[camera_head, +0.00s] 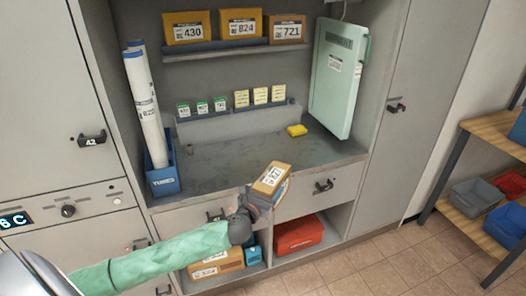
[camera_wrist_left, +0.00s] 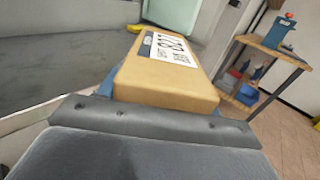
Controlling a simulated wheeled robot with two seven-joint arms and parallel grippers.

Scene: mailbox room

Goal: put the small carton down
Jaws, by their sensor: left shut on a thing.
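The small carton (camera_head: 272,177) is brown with a white label reading 827. My left gripper (camera_head: 262,190) is shut on it and holds it in front of the counter's front edge, above the drawer fronts. In the left wrist view the carton (camera_wrist_left: 168,82) lies just beyond the gripper's dark pad (camera_wrist_left: 150,122), its label facing up. The grey counter (camera_head: 225,165) behind it is mostly bare. My right gripper is not in view.
A yellow block (camera_head: 297,130) lies at the back of the counter. A blue tube bin (camera_head: 164,180) stands at the left, a pale green panel (camera_head: 338,80) at the right. Cartons marked 430 (camera_head: 187,27), 824 (camera_head: 241,24) and 721 (camera_head: 287,29) sit on the upper shelf.

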